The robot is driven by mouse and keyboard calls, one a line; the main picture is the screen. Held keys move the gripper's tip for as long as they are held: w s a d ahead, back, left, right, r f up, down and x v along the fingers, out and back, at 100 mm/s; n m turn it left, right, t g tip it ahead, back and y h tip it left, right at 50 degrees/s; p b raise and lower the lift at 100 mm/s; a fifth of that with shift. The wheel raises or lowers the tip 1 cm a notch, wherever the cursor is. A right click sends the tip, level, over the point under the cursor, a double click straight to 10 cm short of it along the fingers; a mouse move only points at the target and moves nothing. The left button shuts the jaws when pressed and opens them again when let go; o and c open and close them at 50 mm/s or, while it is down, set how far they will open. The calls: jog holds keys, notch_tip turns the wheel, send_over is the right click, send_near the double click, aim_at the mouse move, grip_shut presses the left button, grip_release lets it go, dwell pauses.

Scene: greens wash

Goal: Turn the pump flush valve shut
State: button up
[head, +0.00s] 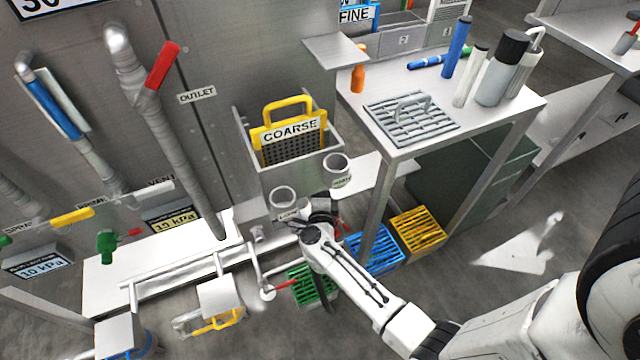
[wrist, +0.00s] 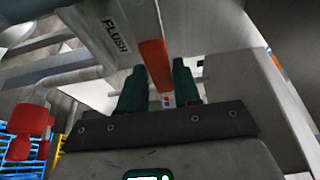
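In the wrist view an orange-red lever (wrist: 156,65) hangs beside a pale pipe with a FLUSH label (wrist: 116,35). My gripper (wrist: 158,78) has its two dark green fingers apart, one on each side of the lever in the picture. I cannot tell whether either finger touches it or how deep the lever sits between them. In the head view my gripper (head: 318,212) is beside the steel bin's lower front, its fingers mostly hidden by my wrist. The FLUSH label cannot be read there.
A steel bin holds a yellow-handled COARSE screen (head: 290,130); two cups (head: 284,197) (head: 336,168) sit in front. Green (head: 312,285), blue (head: 375,250) and yellow (head: 417,232) crates stand below. A table (head: 450,140) is at right. A red fitting (wrist: 30,120) is left in the wrist view.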

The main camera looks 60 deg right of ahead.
jog(key=shift+o, duration=1.3)
jog(key=v, duration=1)
jog(key=shift+s+a+p, duration=0.2)
jog(key=shift+a+p, duration=0.1)
